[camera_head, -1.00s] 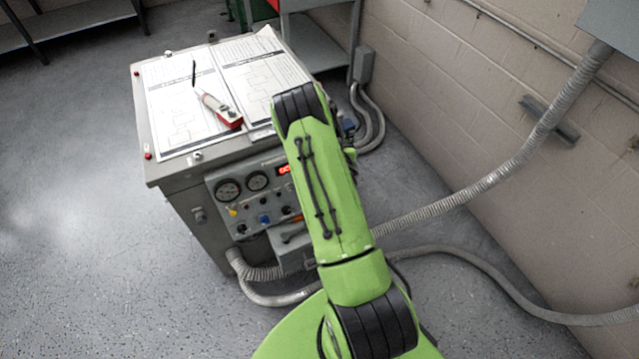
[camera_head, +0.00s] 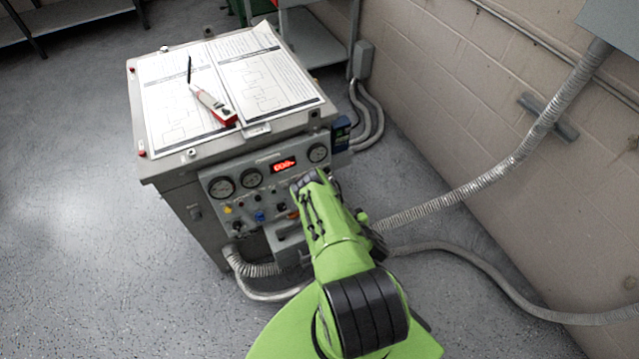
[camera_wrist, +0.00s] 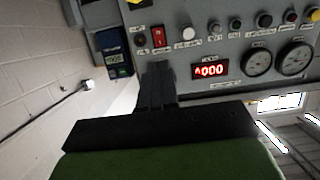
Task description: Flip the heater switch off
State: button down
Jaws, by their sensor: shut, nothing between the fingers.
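A red rocker switch (camera_wrist: 158,36) sits on the grey control panel (camera_wrist: 218,30) in the wrist view, which shows the panel upside down. The small labels are too blurred to confirm which switch is the heater's. My gripper (camera_wrist: 158,68) is shut and empty, its dark fingertips just below the red switch in that picture. I cannot tell whether they touch the panel. In the head view my green arm reaches to the right part of the panel (camera_head: 222,207) and hides the fingers and the switch.
A red digital display (camera_wrist: 210,69) and round gauges (camera_wrist: 257,62) lie right of my fingers in the wrist view. A blue meter (camera_wrist: 116,60) is left of them. The cabinet top (camera_head: 193,150) holds papers and a red-and-white tester (camera_head: 215,107). Conduits (camera_head: 450,197) run along the right wall.

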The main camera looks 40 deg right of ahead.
jog(key=b+x, duration=1.1)
jog(key=x, duration=0.3)
